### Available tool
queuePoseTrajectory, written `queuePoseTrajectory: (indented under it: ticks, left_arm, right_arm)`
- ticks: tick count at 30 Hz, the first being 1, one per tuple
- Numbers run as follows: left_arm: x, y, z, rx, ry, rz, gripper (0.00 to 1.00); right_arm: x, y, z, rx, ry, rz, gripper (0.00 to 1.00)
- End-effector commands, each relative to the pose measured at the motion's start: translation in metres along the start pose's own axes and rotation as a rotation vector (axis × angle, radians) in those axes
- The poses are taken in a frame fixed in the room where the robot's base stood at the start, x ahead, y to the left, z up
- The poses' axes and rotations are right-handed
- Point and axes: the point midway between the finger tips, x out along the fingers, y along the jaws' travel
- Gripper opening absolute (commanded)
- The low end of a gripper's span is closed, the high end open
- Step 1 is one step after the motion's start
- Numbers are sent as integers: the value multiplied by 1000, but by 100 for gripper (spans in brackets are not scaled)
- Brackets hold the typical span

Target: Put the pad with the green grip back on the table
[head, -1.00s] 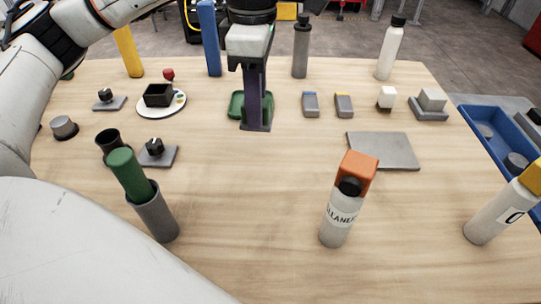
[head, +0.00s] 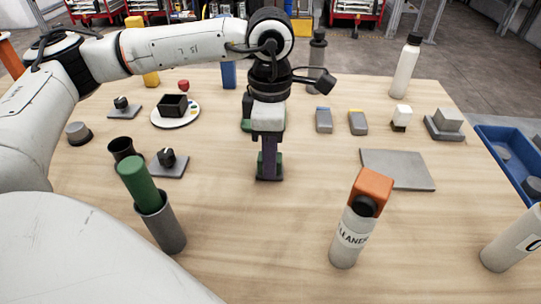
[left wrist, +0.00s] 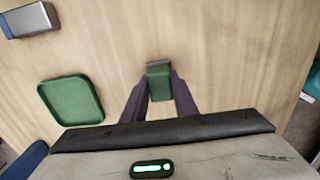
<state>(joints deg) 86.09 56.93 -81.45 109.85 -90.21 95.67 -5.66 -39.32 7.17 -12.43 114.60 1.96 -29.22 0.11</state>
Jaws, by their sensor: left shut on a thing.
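My left gripper (head: 268,174) is shut on the pad with the green grip, low over the middle of the table (head: 270,235). Only a little of the green shows between the fingers in the head view. In the left wrist view the green-gripped pad (left wrist: 159,82) sits between the two dark purple fingertips. I cannot tell whether its underside touches the table. The green tray (head: 246,125) lies behind the gripper, mostly hidden in the head view; it shows empty in the left wrist view (left wrist: 72,101). My right gripper is not in view.
Two grey pads, blue-striped (head: 324,121) and yellow-striped (head: 358,123), lie to the right. A grey plate (head: 398,170) lies beyond a cleaner bottle (head: 352,235). A grey cup with a green cylinder (head: 160,220) stands front left. Bare wood surrounds the gripper's front.

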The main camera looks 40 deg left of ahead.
Motion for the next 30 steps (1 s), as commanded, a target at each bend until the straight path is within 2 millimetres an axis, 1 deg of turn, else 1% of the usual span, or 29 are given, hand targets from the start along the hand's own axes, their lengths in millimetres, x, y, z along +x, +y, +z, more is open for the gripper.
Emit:
queuePoseTrajectory:
  ticks: [6, 7, 9, 10, 18, 22, 26, 30]
  left_arm:
    - [4, 0, 0, 0, 0, 0, 5]
    - [3, 0, 0, 0, 0, 0, 29]
    - [3, 0, 0, 0, 0, 0, 41]
    - [3, 0, 0, 0, 0, 0, 45]
    - [2, 0, 0, 0, 0, 0, 45]
    - [-5, 0, 0, 0, -1, 1, 45]
    - [-26, 1, 1, 1, -4, 3, 45]
    - [-58, 1, 1, 0, -4, 4, 45]
  right_arm:
    - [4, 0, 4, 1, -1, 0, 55]
    - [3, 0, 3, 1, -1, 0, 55]
    - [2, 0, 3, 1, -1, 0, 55]
    - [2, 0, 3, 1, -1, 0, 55]
    - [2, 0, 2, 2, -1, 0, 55]
    - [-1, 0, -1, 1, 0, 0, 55]
    - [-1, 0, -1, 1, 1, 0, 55]
    - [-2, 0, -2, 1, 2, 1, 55]
